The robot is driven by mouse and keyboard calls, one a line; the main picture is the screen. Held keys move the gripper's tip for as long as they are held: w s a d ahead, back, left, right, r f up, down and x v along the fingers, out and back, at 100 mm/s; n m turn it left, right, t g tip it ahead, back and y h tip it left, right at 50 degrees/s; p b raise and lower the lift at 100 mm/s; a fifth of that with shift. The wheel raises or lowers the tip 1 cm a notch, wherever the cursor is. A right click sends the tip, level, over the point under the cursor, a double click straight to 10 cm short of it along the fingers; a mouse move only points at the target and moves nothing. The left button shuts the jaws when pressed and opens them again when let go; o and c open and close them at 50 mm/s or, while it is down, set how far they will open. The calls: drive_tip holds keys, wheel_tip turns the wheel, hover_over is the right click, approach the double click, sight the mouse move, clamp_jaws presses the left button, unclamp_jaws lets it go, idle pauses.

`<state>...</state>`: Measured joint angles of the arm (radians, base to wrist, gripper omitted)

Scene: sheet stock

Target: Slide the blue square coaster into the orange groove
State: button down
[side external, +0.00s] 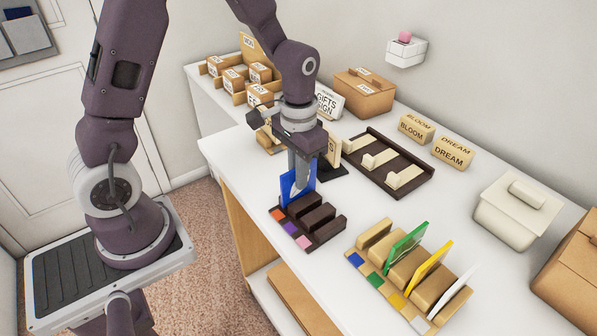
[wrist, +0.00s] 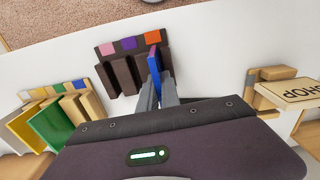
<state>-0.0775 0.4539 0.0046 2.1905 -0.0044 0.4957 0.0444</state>
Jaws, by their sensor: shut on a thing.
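The blue square coaster (side external: 287,188) stands upright, held in my gripper (side external: 299,182), which is shut on it. The dark rack (side external: 325,236) below has orange, purple and pink labels along its front edge. The coaster is at the rack's orange-label end. In the wrist view, the coaster (wrist: 154,59) is seen edge-on between the dark dividers, roughly in line with the orange label (wrist: 153,37). My fingers (wrist: 157,92) close on its near part. The coaster's bottom edge is hidden, so I cannot tell how deep it sits in the orange groove.
A light wooden rack (side external: 408,283) with green, yellow and white coasters stands to the right. A dark tray (side external: 390,173) with cream pieces lies behind. A sign (side external: 329,101), boxes and wooden blocks (side external: 416,127) stand farther back. The table's front edge is close to the dark rack.

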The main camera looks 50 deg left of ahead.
drive_tip(key=shift+f, duration=0.75)
drive_tip(key=c, duration=1.5)
unclamp_jaws()
drive_tip(key=shift+r, duration=4.05)
